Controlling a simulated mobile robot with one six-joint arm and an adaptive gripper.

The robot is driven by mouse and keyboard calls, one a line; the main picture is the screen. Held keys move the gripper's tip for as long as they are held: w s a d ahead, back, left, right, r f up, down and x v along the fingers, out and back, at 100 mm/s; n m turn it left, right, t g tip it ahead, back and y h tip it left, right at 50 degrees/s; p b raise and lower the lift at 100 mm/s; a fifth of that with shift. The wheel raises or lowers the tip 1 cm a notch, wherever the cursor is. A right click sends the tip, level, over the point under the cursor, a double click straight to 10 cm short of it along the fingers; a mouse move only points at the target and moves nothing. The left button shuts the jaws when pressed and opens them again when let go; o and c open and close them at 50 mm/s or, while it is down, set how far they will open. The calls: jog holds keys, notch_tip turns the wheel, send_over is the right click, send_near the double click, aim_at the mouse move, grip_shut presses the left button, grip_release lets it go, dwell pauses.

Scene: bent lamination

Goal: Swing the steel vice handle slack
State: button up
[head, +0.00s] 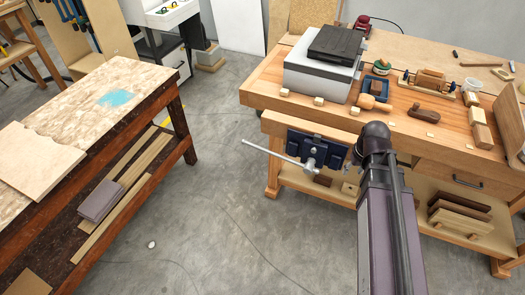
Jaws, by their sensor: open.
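The vice (302,145) is a dark blue body fixed to the front of the wooden workbench. Its steel handle (272,153) is a long thin bar that sticks out to the left, with its far end standing clear over the floor. The bar slopes down to the right, to the vice's screw head. My arm reaches up from the bottom of the head view and ends just right of the vice. My gripper's fingers do not show; my own arm seems to hide them. Nothing is seen touching the handle's free end.
The workbench top (260,92) holds a grey case (322,78), wooden blocks, a plane and a mallet. A lower shelf (300,184) runs under the vice. Another table (95,105) stands at the left. The grey floor (215,185) between them is mostly clear.

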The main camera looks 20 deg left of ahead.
jog(key=w+a+f+n+t+y+b, duration=0.1)
jog(key=w+a+n, duration=0.2)
jog(key=a, duration=0.5)
jog(key=w+a+f+n+y+b, duration=0.1)
jog(key=w+a+n, duration=0.25)
jog(key=a, duration=0.35)
jog(key=n+y+b, duration=0.1)
jog(key=n, duration=0.5)
send_near(263, 149)
jog(key=v, duration=0.3)
jog(key=shift+s+d+f+t, duration=0.1)
jog(key=shift+s+d+t, duration=0.05)
jog(key=shift+s+t, duration=0.15)
jog(key=shift+w+f, duration=0.1)
jog(key=shift+f, duration=0.1)
jog(key=b+x, duration=0.8)
jog(key=x, duration=0.1)
jog(key=b+x, duration=0.4)
jog(key=shift+a+f+b, duration=0.1)
jog(key=shift+a+b, duration=0.25)
jog(key=shift+a, duration=0.05)
